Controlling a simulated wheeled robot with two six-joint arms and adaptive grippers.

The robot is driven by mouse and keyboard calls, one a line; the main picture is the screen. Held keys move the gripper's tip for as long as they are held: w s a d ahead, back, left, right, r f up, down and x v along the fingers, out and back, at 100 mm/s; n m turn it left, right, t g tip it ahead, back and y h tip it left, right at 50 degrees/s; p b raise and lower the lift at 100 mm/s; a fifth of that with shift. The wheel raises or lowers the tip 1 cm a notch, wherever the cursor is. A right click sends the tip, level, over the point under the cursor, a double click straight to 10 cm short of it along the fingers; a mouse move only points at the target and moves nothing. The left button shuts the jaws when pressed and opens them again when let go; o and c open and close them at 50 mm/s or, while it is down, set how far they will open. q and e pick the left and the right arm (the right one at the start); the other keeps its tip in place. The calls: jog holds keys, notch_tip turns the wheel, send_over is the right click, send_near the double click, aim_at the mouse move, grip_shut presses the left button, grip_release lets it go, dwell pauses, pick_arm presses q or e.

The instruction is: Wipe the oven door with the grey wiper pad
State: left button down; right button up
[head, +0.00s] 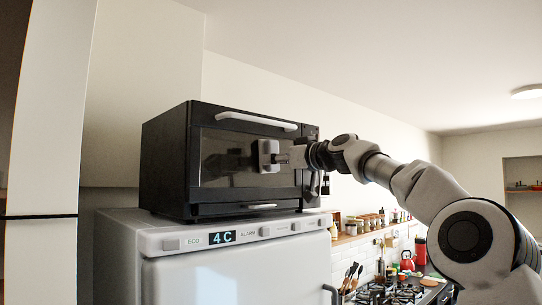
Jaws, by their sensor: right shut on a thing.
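A black oven (166,165) stands on top of a white fridge, with its dark glass door (222,160) closed and a pale handle (256,121) along the door's top. My right arm reaches in from the right. My right gripper (284,157) is shut on the grey wiper pad (267,156), which is upright in front of the door glass. The pad's reflection shows in the glass to its left. The pad is against the glass or very close to it; I cannot tell which. My left gripper is not in view.
The white fridge (220,262) has a front panel with a display reading 4 C. At the lower right are a gas hob (388,293), a shelf with several jars (365,224) and a red kettle (406,262). The space left of the oven is clear.

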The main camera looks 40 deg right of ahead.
jog(key=a+b, duration=0.1)
jog(key=a, duration=0.2)
jog(key=shift+s+f, duration=0.1)
jog(key=shift+f, duration=0.05)
jog(key=shift+a+b, duration=0.3)
jog(key=shift+a, duration=0.2)
jog(key=shift+a+b, duration=0.35)
jog(key=shift+a, duration=0.15)
jog(key=shift+s+a+b, duration=0.15)
jog(key=shift+a+b, duration=0.15)
jog(key=shift+a, duration=1.15)
jog(key=shift+s+a+b, duration=0.15)
jog(key=shift+a+b, duration=0.35)
jog(key=shift+a, duration=1.25)
jog(key=s+b, duration=0.5)
jog(key=b, duration=0.1)
jog(key=shift+s+d+b, duration=0.35)
jog(key=shift+s+d, duration=0.05)
